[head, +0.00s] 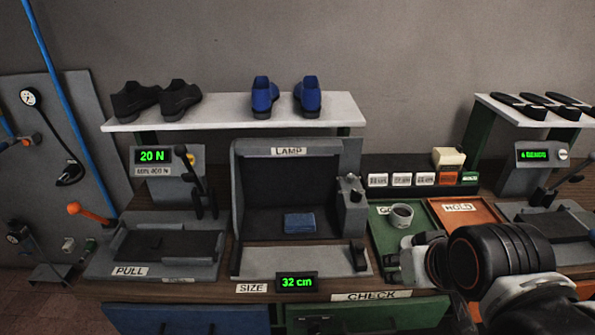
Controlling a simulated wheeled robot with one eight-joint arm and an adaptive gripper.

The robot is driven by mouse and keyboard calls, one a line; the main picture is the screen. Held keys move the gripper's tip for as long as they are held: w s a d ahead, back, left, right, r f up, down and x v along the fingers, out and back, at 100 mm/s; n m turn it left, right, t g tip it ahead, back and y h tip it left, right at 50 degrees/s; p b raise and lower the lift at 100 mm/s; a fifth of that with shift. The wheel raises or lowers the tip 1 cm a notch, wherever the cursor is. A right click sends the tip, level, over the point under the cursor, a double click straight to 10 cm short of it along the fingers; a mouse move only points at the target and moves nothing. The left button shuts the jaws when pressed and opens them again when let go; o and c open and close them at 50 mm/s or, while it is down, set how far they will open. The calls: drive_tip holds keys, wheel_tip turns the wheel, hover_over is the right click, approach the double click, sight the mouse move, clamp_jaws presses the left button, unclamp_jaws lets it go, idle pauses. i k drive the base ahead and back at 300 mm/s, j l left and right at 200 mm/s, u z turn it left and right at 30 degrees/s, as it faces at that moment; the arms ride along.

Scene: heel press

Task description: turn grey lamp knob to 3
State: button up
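The lamp station is a dark open-fronted box (290,180) with a LAMP sign (289,151) on its top edge. A grey housing (351,212) stands at its right side, with a small grey knob (350,186) at the top. The knob's scale and setting are too small to read. My gripper (402,266) is at the lower right, in front of the green tray and below and to the right of the knob, apart from it. Its fingers are seen poorly, and nothing held shows.
A folded blue cloth (299,222) lies in the lamp box. A black lever (358,256) stands at its front right. A green tray (385,235) with a grey cup (402,215) and an orange tray (470,211) lie to the right. A shelf (228,111) with shoes is above.

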sight(351, 177)
drive_tip(key=i+l+u, duration=0.4)
drive_tip(key=l, duration=0.3)
drive_tip(key=i+l+u, duration=0.2)
drive_tip(key=l, duration=0.2)
